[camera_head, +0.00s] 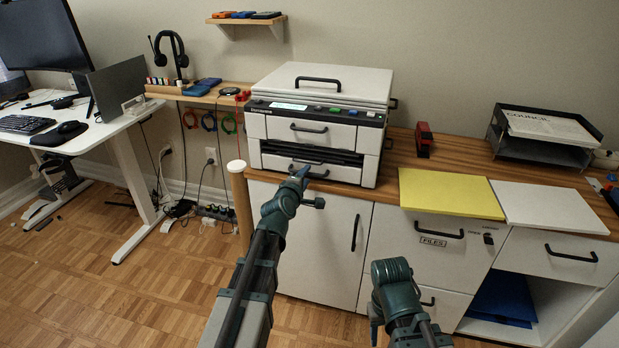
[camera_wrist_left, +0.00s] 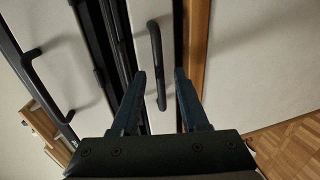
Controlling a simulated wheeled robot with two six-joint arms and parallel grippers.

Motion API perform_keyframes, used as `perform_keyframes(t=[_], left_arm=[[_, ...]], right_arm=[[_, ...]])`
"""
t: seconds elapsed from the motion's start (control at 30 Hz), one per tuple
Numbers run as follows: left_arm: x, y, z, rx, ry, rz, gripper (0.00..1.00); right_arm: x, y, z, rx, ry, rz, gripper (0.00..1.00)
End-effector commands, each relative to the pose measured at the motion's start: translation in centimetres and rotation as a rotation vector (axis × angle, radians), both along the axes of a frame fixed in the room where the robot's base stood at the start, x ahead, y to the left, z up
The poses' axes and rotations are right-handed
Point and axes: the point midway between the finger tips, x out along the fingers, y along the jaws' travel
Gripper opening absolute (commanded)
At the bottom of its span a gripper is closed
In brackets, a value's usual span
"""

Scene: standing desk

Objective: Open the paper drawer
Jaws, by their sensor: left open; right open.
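The white printer (camera_head: 318,120) stands on the wooden counter. Its paper drawer (camera_head: 340,173) is the lowest front panel, with a black bar handle (camera_head: 310,170), and looks closed. In the left wrist view the handle (camera_wrist_left: 155,50) appears between the fingers of my left gripper (camera_wrist_left: 161,75). In the head view my left gripper (camera_head: 301,174) is at the drawer's front and partly covers the handle. It is open, and I cannot tell whether it touches the handle. My right gripper (camera_head: 375,322) is low, in front of the cabinet, away from the printer; its fingers are mostly hidden.
The counter edge (camera_wrist_left: 196,45) and cabinet door (camera_head: 315,235) lie just below the drawer. An upper printer drawer handle (camera_head: 308,128) is above. A red stapler (camera_head: 424,140), yellow folder (camera_head: 450,193) and paper tray (camera_head: 540,135) are to the right.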

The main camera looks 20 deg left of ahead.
Motion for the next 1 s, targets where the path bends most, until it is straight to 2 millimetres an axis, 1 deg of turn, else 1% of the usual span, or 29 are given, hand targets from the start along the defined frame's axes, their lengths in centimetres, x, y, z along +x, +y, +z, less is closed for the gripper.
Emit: perform_keyframes(t=[0.03, 0.1, 0.37, 0.47, 0.6, 0.63, 1.0], left_arm=[[0.64, 0.07, -0.22, 0.000, 0.000, 0.000, 0.44], [0.91, 0.10, -0.26, 0.000, 0.000, 0.001, 0.44], [0.93, 0.11, -0.23, 0.000, 0.000, 0.001, 0.44], [0.92, 0.11, -0.22, 0.000, 0.000, 0.001, 0.28], [0.92, 0.11, -0.23, 0.000, 0.000, 0.001, 0.03], [0.92, 0.11, -0.23, 0.000, 0.000, 0.001, 0.00], [0.90, 0.11, -0.24, 0.000, 0.000, 0.001, 0.00]], right_arm=[[0.00, 0.00, -0.22, 0.000, 0.000, 0.000, 0.50], [0.00, -0.01, -0.26, -0.001, 0.000, 0.000, 0.50], [0.00, -0.01, -0.23, -0.001, 0.000, 0.000, 0.50], [0.00, -0.01, -0.23, -0.001, 0.000, 0.000, 0.50], [0.00, -0.01, -0.23, -0.001, 0.000, 0.000, 0.50], [0.00, -0.01, -0.23, -0.001, 0.000, 0.000, 0.50], [0.00, -0.01, -0.23, -0.001, 0.000, 0.000, 0.50]])
